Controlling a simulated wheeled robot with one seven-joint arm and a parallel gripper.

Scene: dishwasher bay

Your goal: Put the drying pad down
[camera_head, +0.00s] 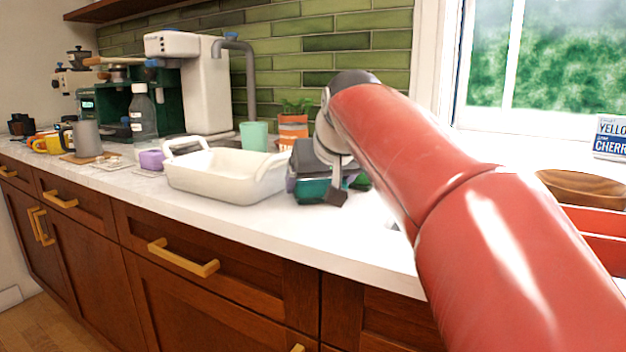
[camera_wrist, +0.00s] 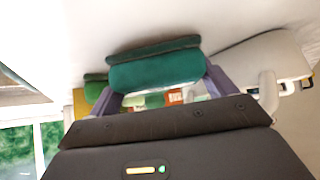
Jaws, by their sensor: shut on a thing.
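The drying pad (camera_wrist: 158,72) is a teal, rolled or folded piece, held between the purple fingers of my gripper (camera_wrist: 160,80) in the wrist view. In the head view my gripper (camera_head: 312,178) points down over the white counter (camera_head: 250,225), and a teal part of the pad (camera_head: 312,191) shows below its dark body. My arm and gripper hide some of the pad. It is low over the counter, but I cannot tell whether it touches.
A white two-handled dish (camera_head: 215,185) stands just left of my gripper. Behind are a mint cup (camera_head: 254,136) and an orange plant pot (camera_head: 292,128). A purple block (camera_head: 151,160) lies farther left. A wooden bowl (camera_head: 580,187) is at right. The counter's front strip is clear.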

